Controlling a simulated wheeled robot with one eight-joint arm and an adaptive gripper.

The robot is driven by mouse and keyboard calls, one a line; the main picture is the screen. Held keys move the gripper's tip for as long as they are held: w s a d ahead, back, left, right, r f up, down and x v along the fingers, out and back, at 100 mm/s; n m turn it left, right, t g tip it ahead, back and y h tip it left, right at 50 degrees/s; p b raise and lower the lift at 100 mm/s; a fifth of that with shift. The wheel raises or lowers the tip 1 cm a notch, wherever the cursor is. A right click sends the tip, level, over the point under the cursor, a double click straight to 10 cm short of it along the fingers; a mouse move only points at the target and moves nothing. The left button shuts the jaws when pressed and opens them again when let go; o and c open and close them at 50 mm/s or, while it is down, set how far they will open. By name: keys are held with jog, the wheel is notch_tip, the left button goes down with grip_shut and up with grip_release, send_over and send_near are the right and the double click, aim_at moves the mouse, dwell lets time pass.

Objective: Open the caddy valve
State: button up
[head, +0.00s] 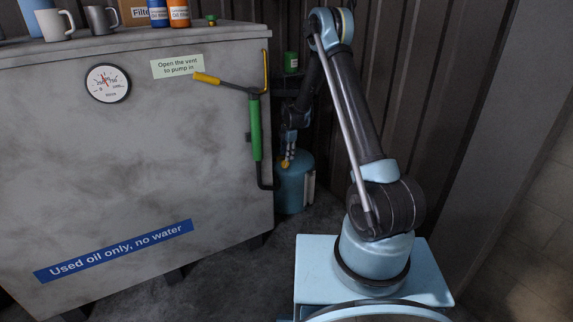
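A blue rounded container (291,190), which looks like the caddy, stands on the floor just right of the big grey tank. A small yellow part (285,163) shows at its top; I cannot tell whether it is the valve. My arm reaches over and down behind the tank's right edge. My gripper (289,150) is at the top of the container, close to the yellow part. The fingers are small and dark there, so I cannot tell whether they are open, shut or touching it.
The grey tank (130,170) fills the left side. On its right edge are a green-sleeved pump (255,128) and a yellow lever (207,79). Mugs and bottles stand on its top. A green can (291,62) is behind. A dark corrugated wall (440,90) closes the back.

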aim_at(285, 164)
jog(key=shift+w+a+f, duration=0.1)
jog(key=shift+w+f, duration=0.1)
jog(key=shift+f, duration=1.3)
jog(key=shift+w+a+f, duration=0.1)
jog(key=shift+w+f, duration=0.05)
jog(key=shift+f, duration=1.35)
grip_shut()
